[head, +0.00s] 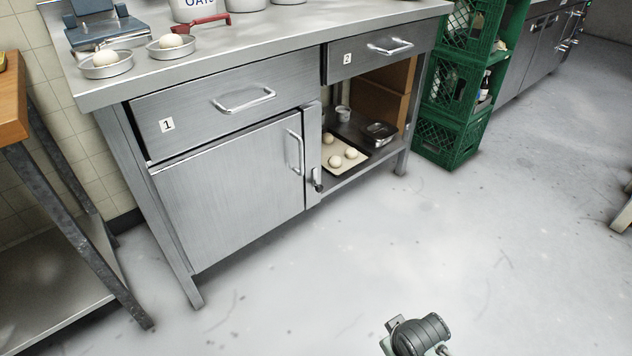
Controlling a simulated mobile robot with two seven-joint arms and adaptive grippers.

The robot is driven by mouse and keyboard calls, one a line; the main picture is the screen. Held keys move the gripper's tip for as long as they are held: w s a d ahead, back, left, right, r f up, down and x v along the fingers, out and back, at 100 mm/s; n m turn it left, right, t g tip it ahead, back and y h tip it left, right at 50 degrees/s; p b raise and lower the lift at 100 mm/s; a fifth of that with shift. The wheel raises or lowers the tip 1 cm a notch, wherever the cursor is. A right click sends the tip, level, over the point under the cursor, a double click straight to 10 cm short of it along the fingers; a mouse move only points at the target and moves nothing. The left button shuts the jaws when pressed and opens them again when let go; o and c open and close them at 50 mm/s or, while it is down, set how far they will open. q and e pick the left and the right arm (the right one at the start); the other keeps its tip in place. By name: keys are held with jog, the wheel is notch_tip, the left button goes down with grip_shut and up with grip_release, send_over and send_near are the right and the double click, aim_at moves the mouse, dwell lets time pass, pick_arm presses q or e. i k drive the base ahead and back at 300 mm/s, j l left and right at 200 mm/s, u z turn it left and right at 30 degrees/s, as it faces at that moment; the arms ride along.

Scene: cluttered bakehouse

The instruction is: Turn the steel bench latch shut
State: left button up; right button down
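The steel bench (300,40) stands at the left and centre of the head view. Its cupboard door (225,190) has an upright bar handle (295,150) and looks shut or nearly so. The small latch (317,182) sits on the narrow post just right of the door, low down, with a dark end at the bottom. It is too small to tell its exact turn; it looks roughly upright. Neither gripper shows. A grey and dark joint of my own arm is at the bottom edge, well apart from the bench.
Drawers 1 (185,114) and 2 (350,58) are above. An open shelf (352,180) right of the latch holds a dough tray (334,167) and a metal tin (379,134). Green crates (447,140) stand at the right, a wooden-topped table (12,110) at the left. The floor (400,250) in front is clear.

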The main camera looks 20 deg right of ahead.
aim_at(319, 188)
jog(key=i+l, duration=0.15)
jog(key=l, duration=0.25)
jog(key=i+l, duration=0.1)
jog(key=l, duration=0.35)
jog(key=i+l, duration=0.15)
jog(key=l, duration=0.25)
jog(key=i+l+u, duration=0.1)
jog(key=l, duration=0.3)
jog(key=i+l, duration=0.15)
jog(key=l, duration=0.3)
jog(key=i+l, duration=0.1)
jog(key=l, duration=0.3)
